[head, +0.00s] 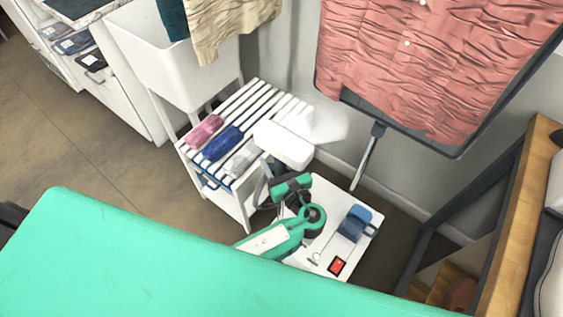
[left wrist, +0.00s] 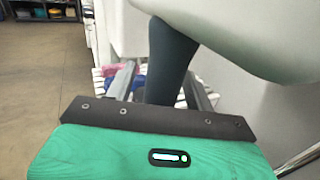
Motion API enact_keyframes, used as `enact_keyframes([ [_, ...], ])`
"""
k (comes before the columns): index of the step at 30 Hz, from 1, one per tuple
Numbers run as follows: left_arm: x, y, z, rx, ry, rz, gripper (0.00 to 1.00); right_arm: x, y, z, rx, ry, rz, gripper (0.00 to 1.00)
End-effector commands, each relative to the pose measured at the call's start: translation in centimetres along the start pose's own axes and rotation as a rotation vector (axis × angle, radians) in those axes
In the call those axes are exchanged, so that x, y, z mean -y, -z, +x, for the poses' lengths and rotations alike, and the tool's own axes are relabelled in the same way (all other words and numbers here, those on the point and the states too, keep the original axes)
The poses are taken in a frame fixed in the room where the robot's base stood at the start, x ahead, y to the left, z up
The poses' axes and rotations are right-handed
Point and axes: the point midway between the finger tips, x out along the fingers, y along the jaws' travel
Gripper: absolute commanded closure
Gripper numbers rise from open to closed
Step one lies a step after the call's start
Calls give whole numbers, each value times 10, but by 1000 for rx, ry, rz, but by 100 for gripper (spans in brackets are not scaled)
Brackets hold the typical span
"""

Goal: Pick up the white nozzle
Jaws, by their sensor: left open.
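The white nozzle (head: 283,144) is a smooth, blocky head beside the slatted rack, with a pale steam-like haze at its right. In the left wrist view the white nozzle (left wrist: 240,35) fills the upper right, and its dark grey handle (left wrist: 170,55) runs down from it. My left gripper (head: 268,174), green with grey fingers, is just below the nozzle in the head view. In the left wrist view my left gripper (left wrist: 163,80) is open, one finger on each side of the dark handle. Contact cannot be told. My right gripper is not in view.
A white base (head: 307,252) with a blue tank (head: 355,222) and red switch (head: 337,266) stands below. A pink ruffled garment (head: 430,60) hangs at right.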

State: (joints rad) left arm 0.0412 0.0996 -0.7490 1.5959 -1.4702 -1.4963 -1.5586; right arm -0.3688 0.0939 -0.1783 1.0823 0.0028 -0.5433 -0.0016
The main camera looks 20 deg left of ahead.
Motion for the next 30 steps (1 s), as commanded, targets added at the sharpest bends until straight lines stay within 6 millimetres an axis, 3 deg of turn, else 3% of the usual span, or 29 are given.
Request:
enact_keyframes([
  [1,0,0,0,0,0,0,48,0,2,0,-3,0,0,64],
  [9,0,0,0,0,0,0,100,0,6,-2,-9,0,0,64],
  [22,0,-8,-1,1,0,-2,100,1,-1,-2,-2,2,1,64],
  [30,0,-47,-1,1,-1,-6,100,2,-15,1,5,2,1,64],
])
